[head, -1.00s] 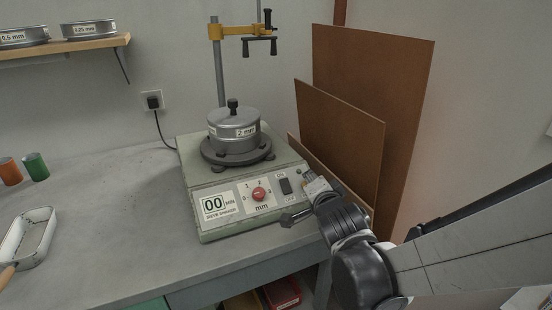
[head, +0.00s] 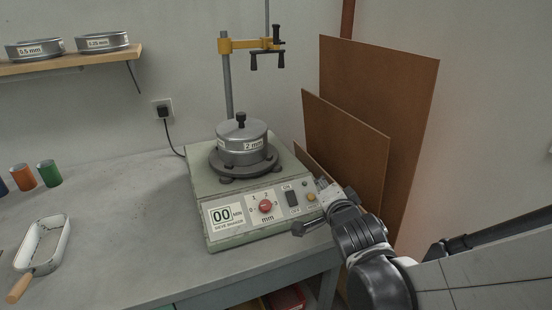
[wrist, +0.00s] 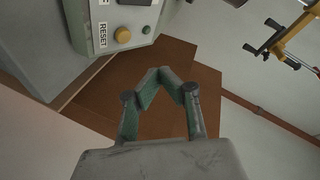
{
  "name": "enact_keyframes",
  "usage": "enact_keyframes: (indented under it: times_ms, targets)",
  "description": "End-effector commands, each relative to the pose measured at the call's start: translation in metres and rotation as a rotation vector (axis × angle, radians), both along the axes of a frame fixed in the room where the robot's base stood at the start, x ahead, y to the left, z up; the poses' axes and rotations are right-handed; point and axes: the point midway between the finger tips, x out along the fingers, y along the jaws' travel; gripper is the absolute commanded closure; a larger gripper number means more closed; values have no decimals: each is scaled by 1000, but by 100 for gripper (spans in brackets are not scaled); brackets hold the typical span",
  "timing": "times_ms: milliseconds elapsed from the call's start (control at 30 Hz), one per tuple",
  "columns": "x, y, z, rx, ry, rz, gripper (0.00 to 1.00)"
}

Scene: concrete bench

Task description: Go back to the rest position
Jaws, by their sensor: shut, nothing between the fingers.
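My gripper (head: 299,228) is shut and empty in the head view, at the front right corner of the sieve shaker (head: 218,238). In the wrist view my gripper (wrist: 162,78) shows its fingers together with nothing between them, over brown boards. The shaker's panel shows a display reading 00, a red knob (head: 265,206), a dark rocker switch (head: 292,198) and a yellow button (head: 311,197). The yellow button also shows in the wrist view (wrist: 122,35), beside a RESET label, apart from the fingers. A lidded 2 mm sieve (head: 242,146) sits on the shaker.
Brown boards (head: 380,100) lean on the wall at the right, close behind my arm. A yellow clamp (head: 250,44) on a post stands above the shaker. A white tray (head: 62,245), an orange cup (head: 23,177) and a green cup (head: 49,173) are at the left. The bench between is clear.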

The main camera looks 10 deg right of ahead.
Motion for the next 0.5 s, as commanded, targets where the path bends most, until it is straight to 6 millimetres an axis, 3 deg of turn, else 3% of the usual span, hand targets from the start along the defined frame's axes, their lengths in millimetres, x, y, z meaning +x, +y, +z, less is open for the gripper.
enact_keyframes:
  times_ms: [300,500]
  targets:
    - [-2,-1,2,-18,13,2,100]
    - [-21,-7,10,-163,126,28,100]
